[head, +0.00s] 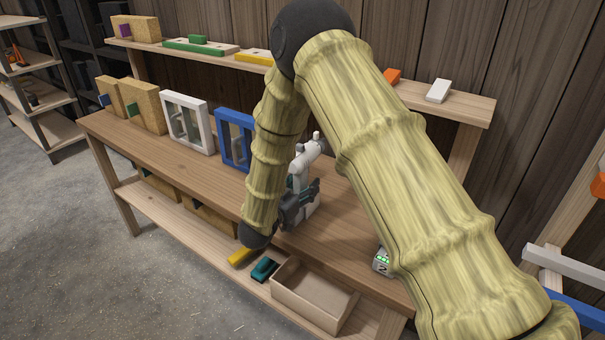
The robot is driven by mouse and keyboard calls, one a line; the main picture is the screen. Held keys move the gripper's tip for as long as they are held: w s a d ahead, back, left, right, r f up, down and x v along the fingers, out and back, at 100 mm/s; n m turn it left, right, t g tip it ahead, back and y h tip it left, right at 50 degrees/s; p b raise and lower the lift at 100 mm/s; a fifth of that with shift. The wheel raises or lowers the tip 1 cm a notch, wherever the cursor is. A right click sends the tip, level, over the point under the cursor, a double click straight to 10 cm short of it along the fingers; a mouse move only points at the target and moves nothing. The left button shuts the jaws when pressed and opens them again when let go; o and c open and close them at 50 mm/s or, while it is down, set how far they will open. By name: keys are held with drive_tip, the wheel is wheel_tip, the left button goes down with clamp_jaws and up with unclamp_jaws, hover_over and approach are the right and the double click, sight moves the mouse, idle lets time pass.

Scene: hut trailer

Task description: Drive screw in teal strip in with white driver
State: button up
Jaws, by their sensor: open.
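A white tool (305,164), which looks like the white driver, stands upright on the bench, partly behind my arm. My gripper (294,206) is a dark shape right beside its lower part. It is open, but its fingertips are hard to make out, and I cannot tell whether it touches the tool. A small teal strip (131,109) shows on the end of a wooden block (143,104) at the left of the bench. No screw can be made out in it at this size.
White (187,98) and blue (221,139) frames stand along the back of the bench (150,136). A small device with a green display (382,260) is at the right front. An open box (285,292) and a teal tool (264,269) are on the lower shelf.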

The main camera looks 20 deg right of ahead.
clamp_jaws()
drive_tip(key=shift+r, duration=0.2)
idle(0.3)
